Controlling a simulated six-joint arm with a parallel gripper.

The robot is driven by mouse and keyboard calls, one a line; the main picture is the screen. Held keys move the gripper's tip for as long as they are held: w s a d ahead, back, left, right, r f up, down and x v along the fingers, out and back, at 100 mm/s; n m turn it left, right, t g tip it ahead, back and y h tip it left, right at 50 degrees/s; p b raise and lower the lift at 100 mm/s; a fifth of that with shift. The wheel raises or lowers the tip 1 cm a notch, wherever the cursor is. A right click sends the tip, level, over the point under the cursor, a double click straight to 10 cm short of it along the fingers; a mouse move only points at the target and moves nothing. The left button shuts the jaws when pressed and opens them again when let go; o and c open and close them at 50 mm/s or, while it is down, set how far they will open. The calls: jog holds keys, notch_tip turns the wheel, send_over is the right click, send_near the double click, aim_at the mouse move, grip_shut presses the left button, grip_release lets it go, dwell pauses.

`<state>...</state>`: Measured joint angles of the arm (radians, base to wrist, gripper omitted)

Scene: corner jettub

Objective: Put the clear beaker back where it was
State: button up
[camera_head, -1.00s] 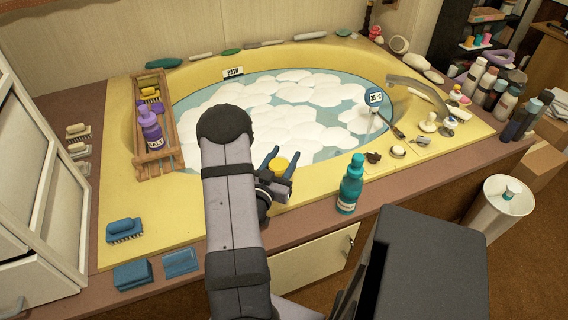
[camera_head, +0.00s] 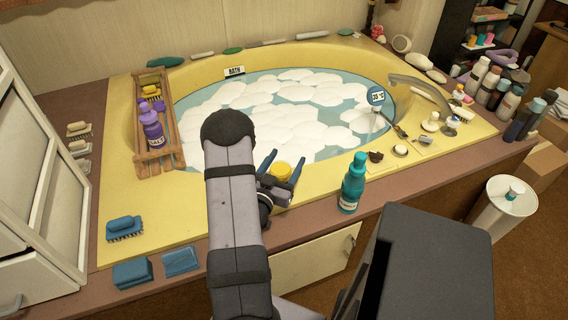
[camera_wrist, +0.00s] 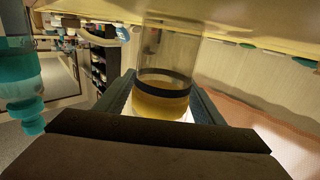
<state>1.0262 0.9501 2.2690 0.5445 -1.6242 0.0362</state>
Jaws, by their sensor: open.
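The clear beaker shows in the wrist view (camera_wrist: 168,50) as a see-through cylinder with a dark band and an amber-yellow end. In the head view its yellow top (camera_head: 281,168) shows between the fingers of my gripper (camera_head: 285,161), at the tub's front rim. My gripper is open, with one finger on each side of the beaker. In the wrist view the fingers flank its yellow end. I cannot tell whether a finger touches it. The lower part of the beaker is hidden in the head view by my gripper.
A teal bottle (camera_head: 353,185) stands close on the right, also at the left of the wrist view (camera_wrist: 20,85). The foam-filled tub (camera_head: 300,100) lies behind. A wooden rack (camera_head: 157,165) with a purple bottle (camera_head: 152,125) is left.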

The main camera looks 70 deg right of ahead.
jog(key=shift+r, duration=0.1)
jog(key=shift+a, duration=0.15)
jog(key=a, duration=1)
jog(key=shift+a+p, duration=0.15)
jog(key=shift+p, duration=0.2)
jog(key=shift+a+r, duration=0.1)
jog(key=shift+a, duration=0.65)
